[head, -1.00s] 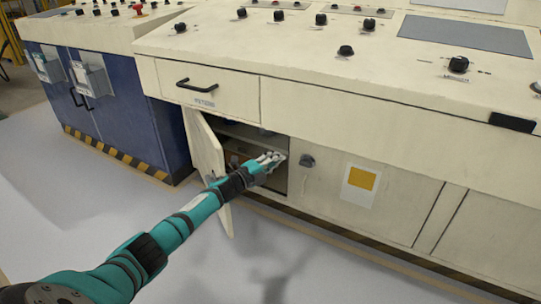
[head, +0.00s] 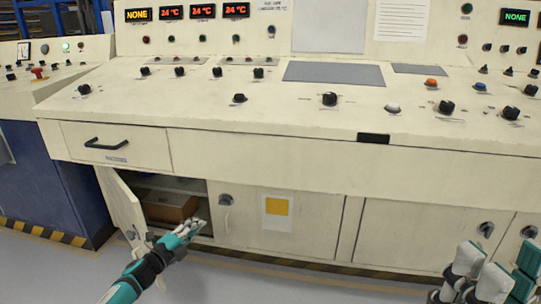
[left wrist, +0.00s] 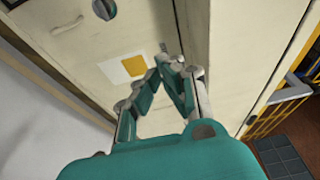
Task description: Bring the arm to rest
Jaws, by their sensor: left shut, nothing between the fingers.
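My left gripper (head: 198,226) is at the front of the open cabinet opening, between the open door and the closed panel with the yellow label. It is shut and empty. In the left wrist view its fingers (left wrist: 172,62) meet at the tips, with the cabinet front beyond. My right gripper (head: 490,272) shows at the lower right of the head view, cut off by the frame edge. Whether its fingers are open or shut is unclear.
The cabinet door (head: 122,207) stands open to the left of my left gripper. A brown box (head: 168,207) lies inside the cabinet (head: 206,240). A closed drawer (head: 115,146) is above. The console top (head: 200,105) carries several knobs.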

